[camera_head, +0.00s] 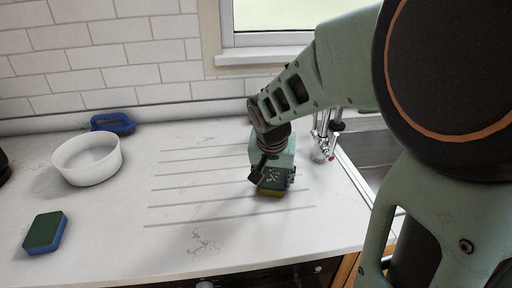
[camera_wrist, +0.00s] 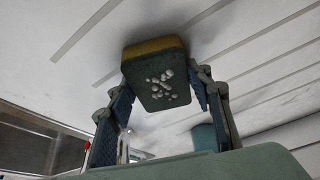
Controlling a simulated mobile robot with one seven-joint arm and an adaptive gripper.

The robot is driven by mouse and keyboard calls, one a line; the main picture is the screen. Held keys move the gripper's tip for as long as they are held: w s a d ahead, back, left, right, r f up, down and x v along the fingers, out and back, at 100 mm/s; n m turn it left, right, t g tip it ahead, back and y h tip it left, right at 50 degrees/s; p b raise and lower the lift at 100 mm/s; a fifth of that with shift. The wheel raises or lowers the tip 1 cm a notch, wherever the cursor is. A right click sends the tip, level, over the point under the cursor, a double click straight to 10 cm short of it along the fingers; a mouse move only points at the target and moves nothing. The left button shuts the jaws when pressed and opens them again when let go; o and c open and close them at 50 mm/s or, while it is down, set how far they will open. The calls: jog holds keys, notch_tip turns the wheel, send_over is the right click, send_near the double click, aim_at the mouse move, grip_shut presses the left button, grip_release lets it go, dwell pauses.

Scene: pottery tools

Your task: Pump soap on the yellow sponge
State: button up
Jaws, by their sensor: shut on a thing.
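The yellow sponge (camera_wrist: 152,48) has a dark green scouring face with several white soap blobs on it, seen in the wrist view. My gripper (camera_wrist: 161,88) is shut on it, with one finger along each side. In the head view, my gripper (camera_head: 272,178) is low over the ridged counter, and a yellow strip of the sponge (camera_head: 270,193) shows beneath it. Most of the sponge is hidden there by the gripper. Whether it touches the counter is unclear. I cannot make out a soap pump for certain; a teal cylinder (camera_wrist: 204,137) shows partly behind the right finger in the wrist view.
A blue and green sponge (camera_head: 45,232) lies at the front left. A chrome tap (camera_head: 322,135) and a sink (camera_head: 368,155) are at the right. The ridged counter's middle is clear.

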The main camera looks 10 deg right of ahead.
aim_at(273, 178)
jog(key=o, duration=0.5)
jog(key=shift+c, duration=0.2)
jog(key=shift+r, duration=0.2)
jog(key=c, duration=0.5)
jog(key=shift+o, duration=0.2)
jog(key=shift+r+p, duration=2.4)
jog(key=shift+r, duration=1.1)
